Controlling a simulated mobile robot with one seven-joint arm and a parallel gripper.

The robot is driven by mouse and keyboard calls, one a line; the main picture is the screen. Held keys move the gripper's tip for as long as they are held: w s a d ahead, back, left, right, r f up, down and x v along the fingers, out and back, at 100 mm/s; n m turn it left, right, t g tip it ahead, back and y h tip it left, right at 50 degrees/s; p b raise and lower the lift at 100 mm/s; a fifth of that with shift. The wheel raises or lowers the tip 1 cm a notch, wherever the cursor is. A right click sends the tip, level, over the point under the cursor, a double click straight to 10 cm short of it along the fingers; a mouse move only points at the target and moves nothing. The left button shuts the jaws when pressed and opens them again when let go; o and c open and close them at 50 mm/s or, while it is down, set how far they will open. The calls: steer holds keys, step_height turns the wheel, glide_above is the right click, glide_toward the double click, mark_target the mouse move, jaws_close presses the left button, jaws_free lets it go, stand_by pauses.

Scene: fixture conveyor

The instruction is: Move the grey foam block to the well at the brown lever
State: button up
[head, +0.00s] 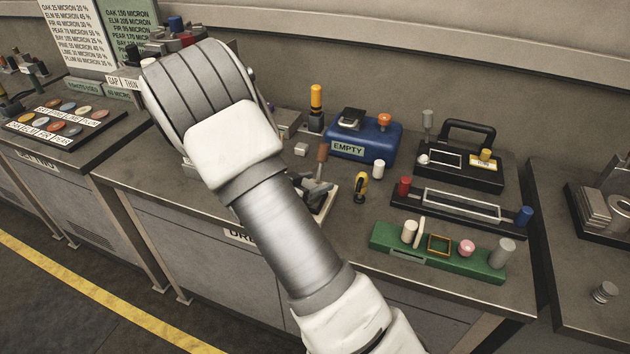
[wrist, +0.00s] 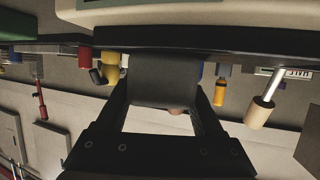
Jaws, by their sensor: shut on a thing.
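My gripper (wrist: 163,88) shows in the wrist view with its two dark fingers on either side of a dark grey block (wrist: 165,75), shut on it. In the head view my own arm hides the gripper and the block. A lever with a brown handle (head: 322,152) stands just right of my arm in the head view, at the middle of the bench. A dark jointed part and a pale plate edge show below it, partly behind my arm. I cannot make out the well there.
Right of the lever are a yellow-and-black item (head: 361,186), a white cylinder (head: 378,169), a blue box (head: 382,144) marked EMPTY, and a green rack (head: 452,266) of pegs. A black frame (head: 420,217) with red and blue ends lies behind the rack. A cream-handled rod (wrist: 260,110) is near the gripper.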

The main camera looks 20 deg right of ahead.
steer(key=shift+f+b, duration=0.35)
steer(key=shift+f, duration=0.25)
stand_by(0.4)
steer(key=o, duration=1.5)
steer(key=p+v, duration=0.2)
steer(key=v, duration=1.5)
steer(key=shift+s+a, duration=0.15)
steer(key=shift+a, duration=0.05)
